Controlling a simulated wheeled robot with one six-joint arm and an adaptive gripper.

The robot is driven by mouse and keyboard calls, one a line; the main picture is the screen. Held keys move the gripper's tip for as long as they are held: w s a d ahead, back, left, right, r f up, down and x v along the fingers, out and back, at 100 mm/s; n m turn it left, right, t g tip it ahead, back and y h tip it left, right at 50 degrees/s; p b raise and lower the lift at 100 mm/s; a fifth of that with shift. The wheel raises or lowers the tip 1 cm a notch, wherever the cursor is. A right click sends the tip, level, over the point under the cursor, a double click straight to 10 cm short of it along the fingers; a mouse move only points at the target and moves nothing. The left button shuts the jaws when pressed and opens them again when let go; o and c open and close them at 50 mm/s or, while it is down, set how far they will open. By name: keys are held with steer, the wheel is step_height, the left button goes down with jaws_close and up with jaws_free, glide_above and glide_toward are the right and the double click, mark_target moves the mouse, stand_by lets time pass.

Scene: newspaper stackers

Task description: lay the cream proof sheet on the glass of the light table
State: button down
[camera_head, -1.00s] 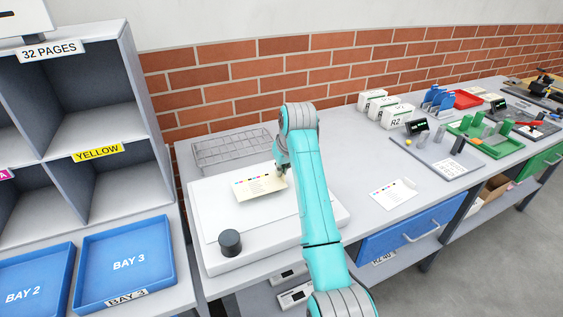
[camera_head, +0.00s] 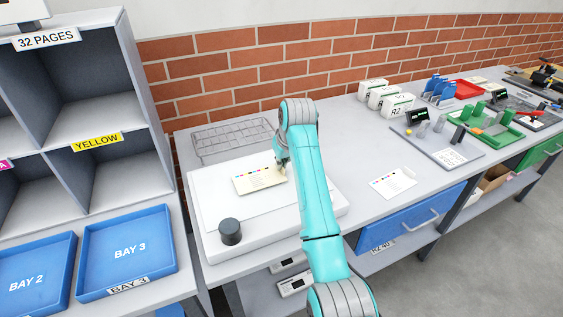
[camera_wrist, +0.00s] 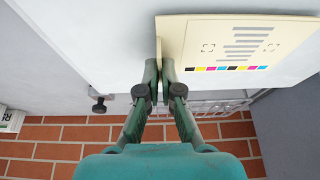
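The cream proof sheet (camera_head: 260,179), with a row of colour patches and grey lines, is over the glass (camera_head: 240,212) of the white light table (camera_head: 222,254). I cannot tell whether the sheet touches the glass. My gripper (camera_head: 281,160) is at the sheet's right edge, mostly hidden behind my arm. In the wrist view my gripper (camera_wrist: 163,88) is shut on the sheet's cream edge, and the printed face of the sheet (camera_wrist: 235,48) extends to the right. A dark round knob or weight (camera_head: 230,231) stands at the light table's front left.
A wire rack (camera_head: 232,141) is behind the light table against the brick wall. Another white sheet (camera_head: 392,183) lies on the bench to the right. Blue trays (camera_head: 126,251) and a grey shelf unit (camera_head: 75,165) are at left. White R boxes (camera_head: 390,102) stand further right.

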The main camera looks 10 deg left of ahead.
steer(key=shift+f, duration=0.4)
steer(key=c, duration=1.2)
jaws_free()
steer(key=shift+c, duration=0.2)
steer(key=shift+r, duration=0.1)
